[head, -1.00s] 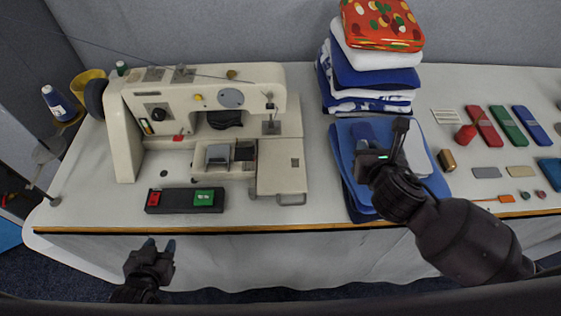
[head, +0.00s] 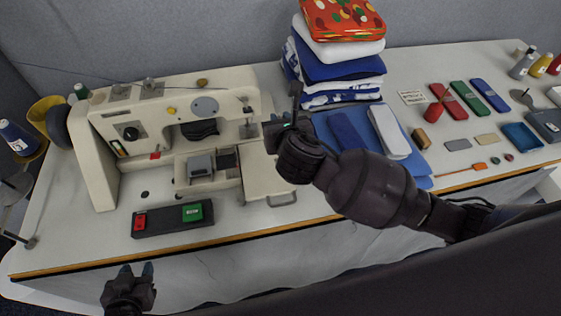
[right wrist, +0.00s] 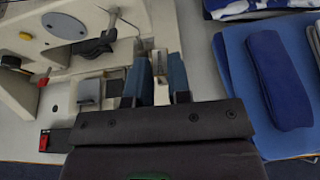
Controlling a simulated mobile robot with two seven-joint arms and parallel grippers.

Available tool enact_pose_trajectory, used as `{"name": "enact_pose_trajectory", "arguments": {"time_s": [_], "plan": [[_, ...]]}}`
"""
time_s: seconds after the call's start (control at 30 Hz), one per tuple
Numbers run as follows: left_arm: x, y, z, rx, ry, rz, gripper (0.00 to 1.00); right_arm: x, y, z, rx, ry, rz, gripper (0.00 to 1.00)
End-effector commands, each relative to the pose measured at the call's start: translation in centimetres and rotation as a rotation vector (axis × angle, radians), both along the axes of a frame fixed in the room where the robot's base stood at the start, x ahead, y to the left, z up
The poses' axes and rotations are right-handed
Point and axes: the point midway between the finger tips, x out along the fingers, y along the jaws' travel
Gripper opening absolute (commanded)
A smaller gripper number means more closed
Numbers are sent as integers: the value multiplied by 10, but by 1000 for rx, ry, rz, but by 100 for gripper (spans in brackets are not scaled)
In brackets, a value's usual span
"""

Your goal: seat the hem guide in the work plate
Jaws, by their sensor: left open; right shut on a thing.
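The sewing machine (head: 170,110) stands on the table at the left. The work plate (head: 268,183) is the pale flat plate at its right end, with a handle loop at its front edge. My right gripper (head: 285,125) is above the table behind the plate, near the needle end of the machine. My left gripper (head: 130,278) is open and empty in front of the table.
A black switch box (head: 165,226) with red and green buttons lies before the machine. Folded blue cloths (head: 350,130) lie right of my right gripper, with a tall cloth stack (head: 335,70) behind. Several small sewing items lie further right.

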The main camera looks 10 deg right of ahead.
Motion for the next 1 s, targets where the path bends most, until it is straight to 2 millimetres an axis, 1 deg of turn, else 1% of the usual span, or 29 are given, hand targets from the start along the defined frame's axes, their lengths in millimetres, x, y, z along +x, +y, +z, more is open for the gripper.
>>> {"name": "enact_pose_trajectory", "arguments": {"time_s": [0.03,0.1,0.3,0.4,0.5,0.77,1.0], "plan": [[0,0,-2,0,0,0,43,-1,0,-13,-1,3,-1,0],[0,0,-4,0,0,0,43,0,0,-29,0,2,-1,0],[2,-1,-8,-1,-3,-1,43,-1,0,-72,-1,2,0,0],[3,-1,-10,0,-6,-2,43,-1,0,-89,0,1,0,0],[4,-1,-10,-1,-9,-3,43,0,0,-101,-1,0,1,0],[7,-2,-11,0,-15,-4,43,0,0,-115,0,0,1,0],[6,-2,-19,0,-14,-4,43,-1,0,-147,-1,1,0,0]]}}
